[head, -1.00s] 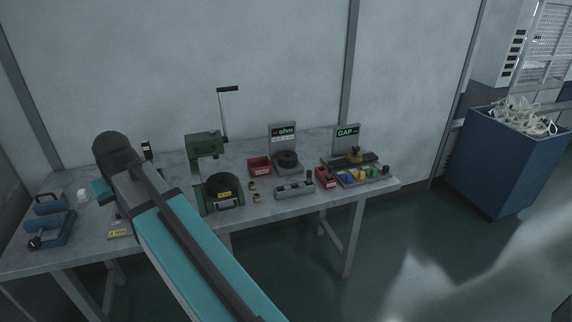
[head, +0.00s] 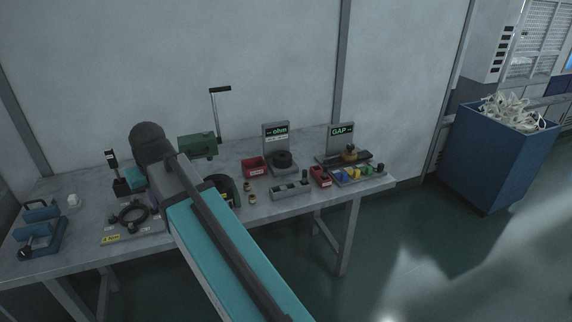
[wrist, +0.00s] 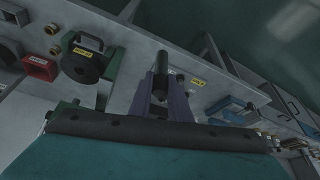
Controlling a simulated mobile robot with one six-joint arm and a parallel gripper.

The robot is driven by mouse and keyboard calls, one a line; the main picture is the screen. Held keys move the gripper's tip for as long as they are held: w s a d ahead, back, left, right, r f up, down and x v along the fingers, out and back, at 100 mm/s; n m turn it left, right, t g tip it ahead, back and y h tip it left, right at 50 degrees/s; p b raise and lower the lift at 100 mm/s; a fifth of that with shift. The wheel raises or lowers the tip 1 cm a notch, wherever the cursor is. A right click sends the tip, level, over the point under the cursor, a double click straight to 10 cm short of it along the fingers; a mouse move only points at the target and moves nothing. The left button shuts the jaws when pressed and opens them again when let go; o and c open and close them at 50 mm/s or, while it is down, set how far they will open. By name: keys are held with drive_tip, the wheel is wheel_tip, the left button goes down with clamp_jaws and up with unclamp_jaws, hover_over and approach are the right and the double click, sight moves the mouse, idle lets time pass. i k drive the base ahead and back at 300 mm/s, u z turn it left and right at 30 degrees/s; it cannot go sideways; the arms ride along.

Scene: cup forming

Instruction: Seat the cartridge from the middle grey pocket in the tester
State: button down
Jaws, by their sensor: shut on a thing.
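My gripper (wrist: 160,97) shows in the wrist view, shut on a dark upright-looking cylinder, which looks like the cartridge (wrist: 161,63). In the head view my own arm hides the gripper and what it holds. The tester appears to be the grey stand with the green "ohm" display (head: 276,130), with a black round socket (head: 283,160) at its foot. The grey pocket block (head: 291,191) lies in front of it. A dark cylinder (head: 305,175) stands at its right end; the other pockets are too small to read.
A red bin (head: 254,166) stands left of the tester. The "GAP" stand (head: 341,136) and a red holder (head: 320,177) are to the right. A green press (head: 198,146) is partly behind my arm. A black ring fixture (head: 133,214) and blue clamps (head: 40,230) are on the left.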

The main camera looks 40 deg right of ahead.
sight(278, 157)
drive_tip(key=u, duration=0.05)
drive_tip(key=i, duration=1)
drive_tip(key=z, duration=0.05)
